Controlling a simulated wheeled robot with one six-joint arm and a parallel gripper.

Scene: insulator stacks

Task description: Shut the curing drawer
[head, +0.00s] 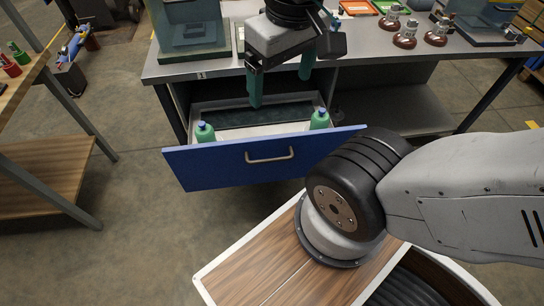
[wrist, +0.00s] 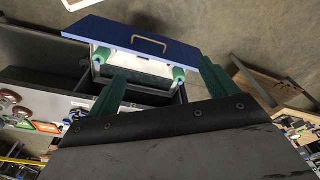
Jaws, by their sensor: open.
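The curing drawer (head: 225,166) has a blue front with a metal handle (head: 270,156). It stands pulled out from under the grey bench in the head view. Its light inside holds two green bottles with blue caps, one on the left (head: 205,132) and one on the right (head: 319,118). My gripper (head: 281,88) is open, with its green fingers pointing down over the back part of the drawer, behind the blue front. In the wrist view the drawer front (wrist: 125,37) shows beyond my spread fingers (wrist: 160,82). I see nothing between the fingers.
The grey bench top (head: 365,45) carries a glass-sided box (head: 190,30), several brown insulators (head: 405,38) and coloured trays. A wooden workbench (head: 45,165) stands at the left. Open concrete floor lies between it and the drawer.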

